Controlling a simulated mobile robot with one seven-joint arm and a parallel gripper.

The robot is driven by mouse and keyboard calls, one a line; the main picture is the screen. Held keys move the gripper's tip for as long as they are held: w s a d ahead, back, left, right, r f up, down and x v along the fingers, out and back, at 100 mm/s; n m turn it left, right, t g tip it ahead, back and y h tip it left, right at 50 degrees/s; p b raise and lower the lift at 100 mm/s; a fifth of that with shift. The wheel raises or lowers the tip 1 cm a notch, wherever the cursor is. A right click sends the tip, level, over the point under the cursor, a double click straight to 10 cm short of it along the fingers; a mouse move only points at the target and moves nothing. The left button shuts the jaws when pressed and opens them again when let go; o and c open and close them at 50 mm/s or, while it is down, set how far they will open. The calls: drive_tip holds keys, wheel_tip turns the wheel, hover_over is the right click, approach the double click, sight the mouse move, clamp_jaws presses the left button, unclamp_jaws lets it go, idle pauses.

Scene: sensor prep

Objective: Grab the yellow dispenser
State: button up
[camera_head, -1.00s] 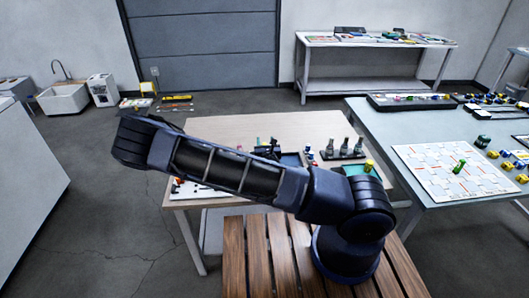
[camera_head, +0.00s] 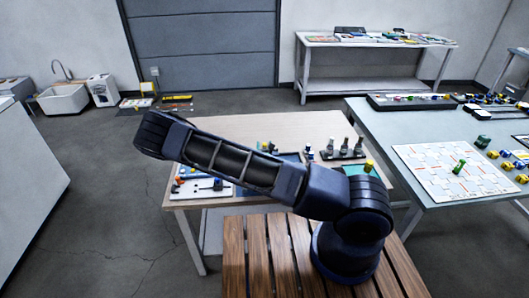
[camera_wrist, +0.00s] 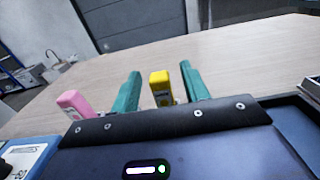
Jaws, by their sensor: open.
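My gripper (camera_wrist: 160,78) is open, with one teal finger on each side of the dispenser in this picture. I cannot tell whether the dispenser is fully between the fingers or beyond them. Its lower part is hidden behind the dark body of my gripper. In the head view my arm hides the gripper, and I cannot pick out the dispenser there.
A pink bottle (camera_wrist: 74,103) stands left of the left finger. The wooden table (camera_head: 225,128) has bare room behind. A white board with small parts (camera_head: 205,188) lies at its front left. Dark bottles on a tray (camera_head: 345,152) stand at its right.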

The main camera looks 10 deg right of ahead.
drive_tip(key=shift+w, duration=1.05)
drive_tip(key=shift+c, duration=0.4)
clamp_jaws()
